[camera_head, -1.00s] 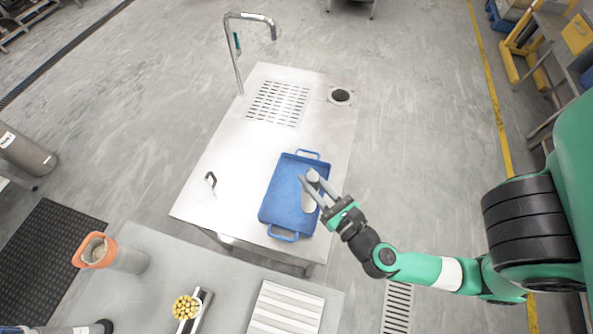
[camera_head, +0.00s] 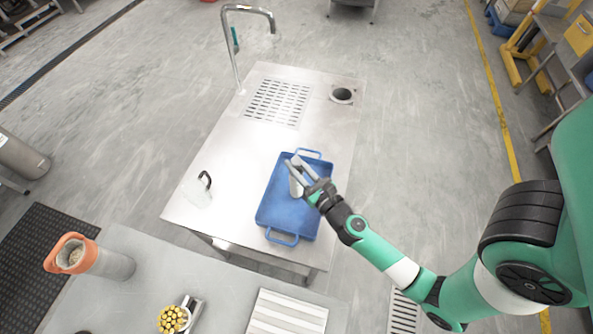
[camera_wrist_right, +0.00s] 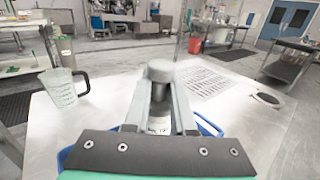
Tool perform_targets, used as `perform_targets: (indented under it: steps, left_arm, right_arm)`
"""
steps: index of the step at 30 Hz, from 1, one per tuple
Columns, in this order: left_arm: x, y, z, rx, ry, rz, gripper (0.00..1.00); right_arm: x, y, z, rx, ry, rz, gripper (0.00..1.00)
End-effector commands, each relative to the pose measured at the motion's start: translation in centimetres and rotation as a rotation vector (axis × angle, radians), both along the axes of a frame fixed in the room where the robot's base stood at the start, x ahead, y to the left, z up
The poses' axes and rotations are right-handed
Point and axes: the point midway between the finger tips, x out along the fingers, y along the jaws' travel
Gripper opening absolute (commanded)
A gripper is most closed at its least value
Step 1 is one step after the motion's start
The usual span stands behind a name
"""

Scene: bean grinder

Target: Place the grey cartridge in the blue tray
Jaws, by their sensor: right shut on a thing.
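The blue tray (camera_head: 285,212) lies on the metal table, with a handle at each short end. My right gripper (camera_head: 297,166) is over the tray's far half. It is shut on the grey cartridge (camera_head: 296,186), which hangs below the fingers; I cannot tell whether it touches the tray floor. In the right wrist view the cartridge (camera_wrist_right: 160,72) stands between the two fingers, with its rounded grey top above them. Blue tray edges (camera_wrist_right: 208,126) show beside the gripper there. My left gripper is not clearly in view.
A clear jug (camera_head: 198,190) with a dark handle stands left of the tray. A tall tap (camera_head: 238,50) rises at the table's far left. A nearer table holds an orange-topped container (camera_head: 72,256), a cup of yellow pieces (camera_head: 172,319) and a striped white panel (camera_head: 287,312).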

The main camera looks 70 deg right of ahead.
Motion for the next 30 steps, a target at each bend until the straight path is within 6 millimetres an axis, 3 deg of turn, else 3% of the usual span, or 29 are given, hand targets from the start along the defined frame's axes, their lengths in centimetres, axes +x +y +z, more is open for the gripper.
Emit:
perform_targets:
  steps: [1, 11, 12, 17, 28, 30]
  left_arm:
    - [0.01, 0.00, -0.86, 0.000, 0.000, 0.000, 1.00]
    - [-0.02, 0.00, -0.83, 0.000, -0.001, 0.000, 1.00]
    - [-0.01, 0.00, -0.84, 0.000, -0.001, 0.000, 1.00]
    - [-0.02, 0.00, -0.72, 0.000, -0.001, 0.000, 1.00]
    - [-0.01, 0.00, -0.07, 0.000, -0.001, 0.000, 1.00]
    - [-0.02, 0.00, -0.82, 0.000, -0.001, 0.000, 1.00]
  right_arm:
    - [0.00, 0.01, -0.86, 0.000, 0.000, 0.000, 0.00]
    - [-0.01, 0.03, -0.88, 0.000, 0.000, 0.000, 0.00]
    - [-0.03, 0.03, -0.90, 0.000, 0.000, 0.000, 0.25]
    - [-0.03, 0.03, -0.78, 0.000, 0.000, 0.000, 0.53]
    - [-0.06, 0.05, -0.10, 0.000, 0.000, 0.000, 0.53]
    - [-0.88, 0.66, -0.72, -0.001, 0.003, 0.002, 0.53]
